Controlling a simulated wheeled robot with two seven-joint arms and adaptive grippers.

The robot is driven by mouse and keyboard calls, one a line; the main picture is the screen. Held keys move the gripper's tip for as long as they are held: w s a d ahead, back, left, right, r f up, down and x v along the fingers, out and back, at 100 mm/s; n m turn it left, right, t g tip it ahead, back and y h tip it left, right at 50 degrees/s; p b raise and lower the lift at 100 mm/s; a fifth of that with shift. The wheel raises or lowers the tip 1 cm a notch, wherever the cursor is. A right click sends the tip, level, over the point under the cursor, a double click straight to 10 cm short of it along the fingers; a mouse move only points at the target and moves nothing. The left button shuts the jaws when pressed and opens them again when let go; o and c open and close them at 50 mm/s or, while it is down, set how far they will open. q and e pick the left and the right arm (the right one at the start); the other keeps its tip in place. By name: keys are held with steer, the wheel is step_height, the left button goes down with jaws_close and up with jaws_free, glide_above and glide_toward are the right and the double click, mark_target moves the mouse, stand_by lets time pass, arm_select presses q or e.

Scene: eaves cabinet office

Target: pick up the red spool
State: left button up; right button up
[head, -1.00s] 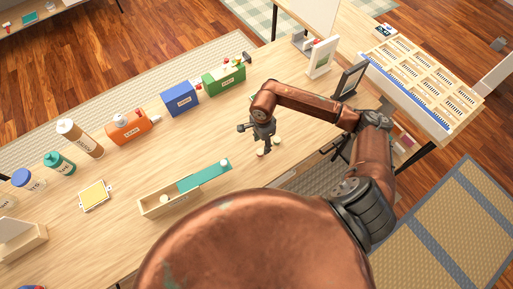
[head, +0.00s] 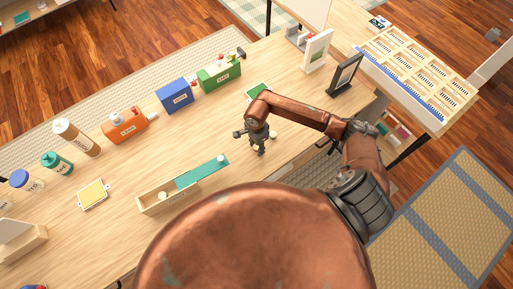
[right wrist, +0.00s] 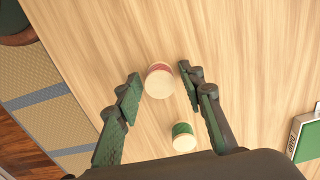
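The red spool (right wrist: 159,80), pale-topped with a red band, stands on the wooden table between the open fingers of my right gripper (right wrist: 160,78) in the right wrist view. A gap shows on both sides of it, so the fingers do not hold it. A green spool (right wrist: 184,138) stands nearer the palm. In the head view my right gripper (head: 260,146) is low over the table and partly hides the spools; I cannot tell there which is red. My left gripper is not in view.
A long box with a teal lid (head: 203,172) lies left of the gripper. Orange (head: 124,127), blue (head: 174,97) and green boxes (head: 219,76) line the far edge. A green card (head: 258,91) and a dark frame (head: 345,75) stand or lie beyond the arm.

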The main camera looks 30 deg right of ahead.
steer(key=c, duration=0.7)
steer(key=shift+r, duration=0.1)
